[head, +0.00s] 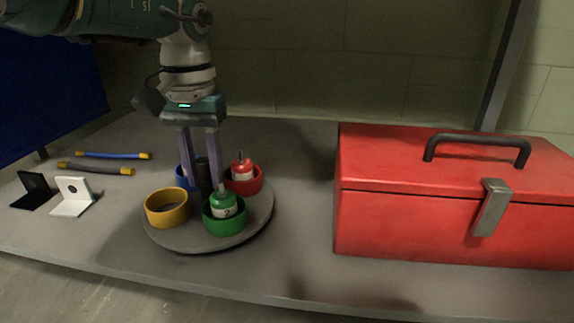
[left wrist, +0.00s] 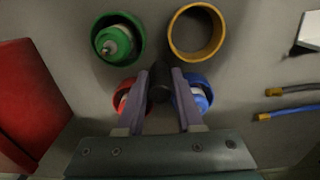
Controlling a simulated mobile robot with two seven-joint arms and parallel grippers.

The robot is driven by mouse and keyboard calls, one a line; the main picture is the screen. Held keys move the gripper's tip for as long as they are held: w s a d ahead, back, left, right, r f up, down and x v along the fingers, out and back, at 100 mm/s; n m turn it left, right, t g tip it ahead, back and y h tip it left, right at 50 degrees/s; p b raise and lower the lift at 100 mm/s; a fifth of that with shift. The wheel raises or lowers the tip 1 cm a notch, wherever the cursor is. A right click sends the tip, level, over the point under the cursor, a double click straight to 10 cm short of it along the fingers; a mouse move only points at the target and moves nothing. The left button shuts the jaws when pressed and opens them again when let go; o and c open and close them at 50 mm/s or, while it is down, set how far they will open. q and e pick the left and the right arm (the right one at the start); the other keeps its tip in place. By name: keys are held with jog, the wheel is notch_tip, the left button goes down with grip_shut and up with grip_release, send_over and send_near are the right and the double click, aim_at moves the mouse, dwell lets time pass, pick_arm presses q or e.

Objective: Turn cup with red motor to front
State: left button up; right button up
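A round grey turntable (head: 185,240) carries cups around a dark centre post (head: 204,180). The red cup (head: 248,187) at the back right holds the red motor (head: 241,168). The green cup (head: 225,225) at the front right holds a green motor (head: 222,203). The yellow cup (head: 167,208) at the front left is empty. The blue cup (left wrist: 205,95), partly hidden behind my left gripper, holds a motor. My left gripper (head: 199,188) points down at the post, its fingers apart. In the left wrist view the post (left wrist: 160,93) shows between the fingers; contact is unclear. My right gripper is out of view.
A red toolbox (head: 430,220) with a black handle stands to the right of the turntable. Blue (head: 115,155) and dark (head: 95,168) rods with yellow ends, plus black (head: 36,190) and white (head: 73,197) brackets, lie at the left. The table between turntable and toolbox is clear.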

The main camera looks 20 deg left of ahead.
pick_arm(q)
jog(key=shift+o, duration=1.1)
